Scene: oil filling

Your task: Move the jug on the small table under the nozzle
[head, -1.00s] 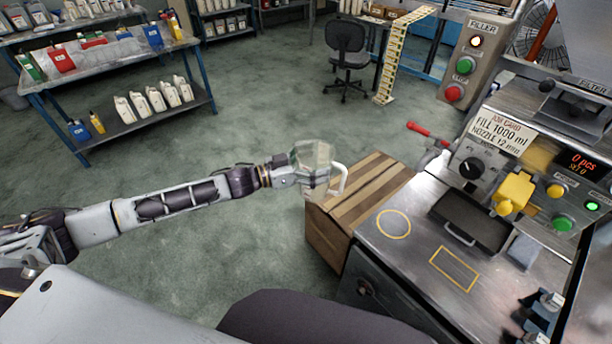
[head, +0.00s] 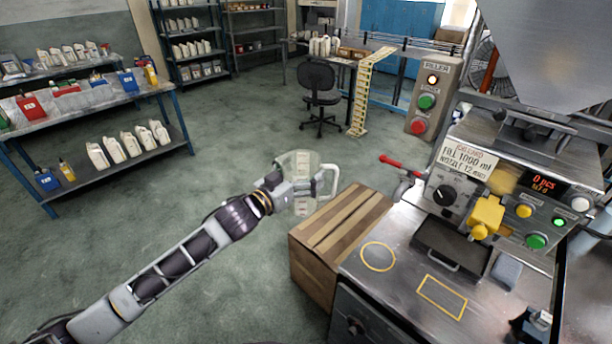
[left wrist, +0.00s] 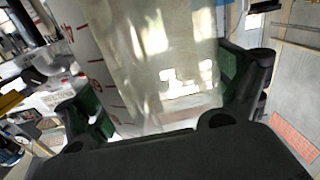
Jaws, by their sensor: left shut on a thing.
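A clear jug (head: 303,183) with a pale handle is in my left gripper (head: 285,190), at the far left edge of the small wooden-topped table (head: 345,222). Its base looks a little clear of the boards, though the exact gap is hard to tell. In the left wrist view, the two fingers of the left gripper press the sides of the jug (left wrist: 150,60), which has red marks. A yellow fitting (head: 487,215), seemingly the nozzle, is on the filler machine to the right, above a dark tray (head: 450,246). My right gripper is not clearly seen.
The metal worktop (head: 385,285) carries a yellow circle (head: 378,257) and a yellow rectangle (head: 441,297). A red-handled clamp or valve (head: 400,166) sticks out behind it. A filler button box (head: 427,100) stands further back. Open floor lies left of the table.

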